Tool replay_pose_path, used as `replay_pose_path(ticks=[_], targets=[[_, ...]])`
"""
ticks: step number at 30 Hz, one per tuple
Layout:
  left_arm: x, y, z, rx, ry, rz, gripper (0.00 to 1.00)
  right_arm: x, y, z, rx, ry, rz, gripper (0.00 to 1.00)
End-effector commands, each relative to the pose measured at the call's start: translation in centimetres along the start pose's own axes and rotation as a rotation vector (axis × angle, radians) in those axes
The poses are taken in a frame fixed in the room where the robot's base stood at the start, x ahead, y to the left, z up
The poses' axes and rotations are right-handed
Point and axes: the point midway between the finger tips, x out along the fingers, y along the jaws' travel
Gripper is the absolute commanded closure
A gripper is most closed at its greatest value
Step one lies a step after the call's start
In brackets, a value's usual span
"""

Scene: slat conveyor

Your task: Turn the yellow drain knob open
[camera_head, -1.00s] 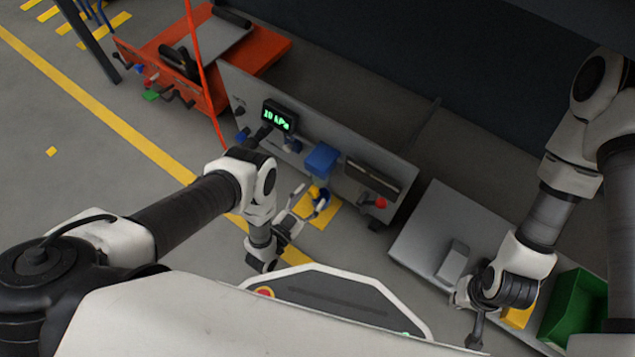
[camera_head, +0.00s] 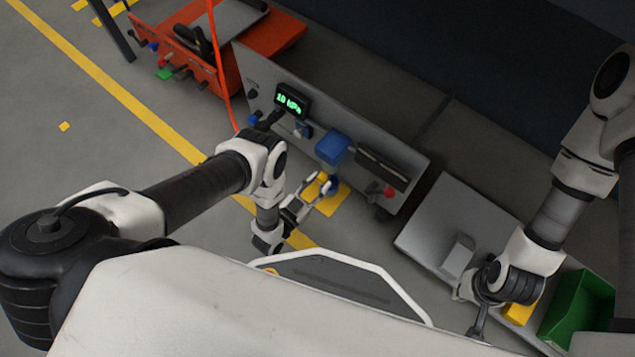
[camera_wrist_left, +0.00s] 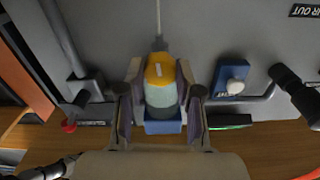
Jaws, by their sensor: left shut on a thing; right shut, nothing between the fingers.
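The yellow drain knob (camera_wrist_left: 160,70) sits between the two fingers of my left gripper (camera_wrist_left: 160,82) in the left wrist view. It caps a grey-green bowl with a blue block (camera_wrist_left: 163,127) beyond it. A white mark shows on the knob's face. My left gripper is shut on the knob, one finger on each side. In the head view the left gripper (camera_head: 324,190) is at the panel below a blue box (camera_head: 332,148), and its fingers mostly hide the knob. My right gripper (camera_head: 478,322) is shut and empty at the lower right.
The grey panel (camera_head: 395,150) carries a green "10 kPa" display (camera_head: 291,103) and a red knob (camera_head: 389,193). An orange unit (camera_head: 275,35) stands at the back left. A green bin (camera_head: 580,305) and a yellow block (camera_head: 519,312) lie near my right arm.

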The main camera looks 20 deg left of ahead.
Motion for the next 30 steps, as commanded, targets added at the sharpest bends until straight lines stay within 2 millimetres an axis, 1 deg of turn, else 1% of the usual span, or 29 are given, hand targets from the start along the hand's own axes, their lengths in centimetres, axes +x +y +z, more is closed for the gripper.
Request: replay_pose_path(ticks=[18, 24, 30], targets=[[0.22, -0.06, -0.12, -0.451, 0.004, 0.001, 1.0, -0.42, 0.0, 0.0, 0.0, 0.0, 0.0, 1.0], [0.24, -0.08, -0.12, -0.539, 0.004, 0.001, 1.0, -0.45, 0.0, 0.0, 0.0, 0.0, 0.0, 1.0], [0.26, -0.09, -0.13, -0.578, 0.005, 0.001, 1.0, -0.45, 0.0, 0.0, 0.0, 0.0, 0.0, 1.0]])
